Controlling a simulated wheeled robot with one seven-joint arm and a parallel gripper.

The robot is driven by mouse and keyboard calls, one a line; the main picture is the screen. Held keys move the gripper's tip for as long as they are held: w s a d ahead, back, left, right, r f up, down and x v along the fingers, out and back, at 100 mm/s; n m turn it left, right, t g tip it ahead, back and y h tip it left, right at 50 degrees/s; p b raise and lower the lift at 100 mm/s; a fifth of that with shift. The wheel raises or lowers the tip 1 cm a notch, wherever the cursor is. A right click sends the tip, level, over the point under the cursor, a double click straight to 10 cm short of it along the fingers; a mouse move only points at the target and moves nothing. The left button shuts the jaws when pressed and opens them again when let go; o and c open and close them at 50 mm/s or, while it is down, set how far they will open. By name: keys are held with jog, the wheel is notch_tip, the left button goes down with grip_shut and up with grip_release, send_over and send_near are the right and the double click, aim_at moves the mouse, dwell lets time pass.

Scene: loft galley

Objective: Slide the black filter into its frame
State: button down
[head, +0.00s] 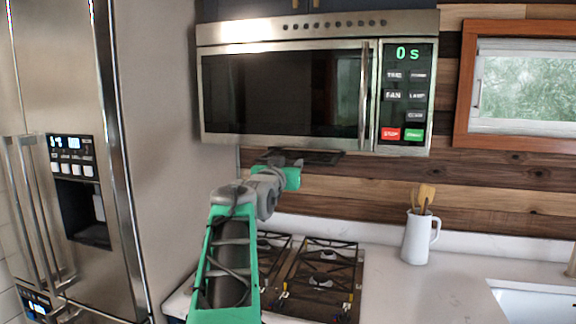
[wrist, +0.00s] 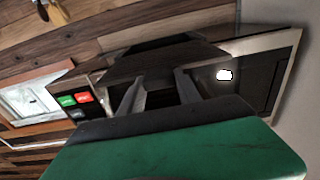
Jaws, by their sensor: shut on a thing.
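The black filter (head: 318,157) is a thin dark plate just below the underside of the microwave in the head view. In the wrist view the filter (wrist: 150,63) lies flat beyond my fingers. My gripper (wrist: 161,79) is shut on its near edge. In the head view my gripper is mostly hidden behind my own green and grey wrist (head: 290,178). The filter's frame is on the dark microwave underside, but its edges are hard to make out. I cannot tell whether the filter touches it.
The microwave (head: 285,95) hangs above the gas hob (head: 320,275). A steel fridge (head: 60,230) stands at left. A white jug (head: 416,240) with wooden utensils stands on the counter at right, near the sink (head: 535,302). The counter between hob and jug is clear.

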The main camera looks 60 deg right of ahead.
jog(key=p, duration=0.3)
send_near(301, 154)
jog(key=shift+d+r, duration=0.15)
jog(key=shift+d, duration=0.55)
jog(key=shift+d+r, duration=0.15)
jog(key=shift+d, duration=0.55)
dwell(0.9)
jog(key=shift+w+d+p, duration=0.2)
jog(key=shift+d+p, duration=0.65)
jog(key=shift+d, duration=0.3)
jog(key=shift+w+d+p, duration=0.25)
jog(key=shift+d+p, duration=0.65)
jog(key=shift+d, duration=0.25)
jog(key=shift+w+d+p, duration=0.2)
jog(key=shift+d+p, duration=0.65)
jog(key=shift+d, duration=0.3)
jog(key=shift+a, duration=0.1)
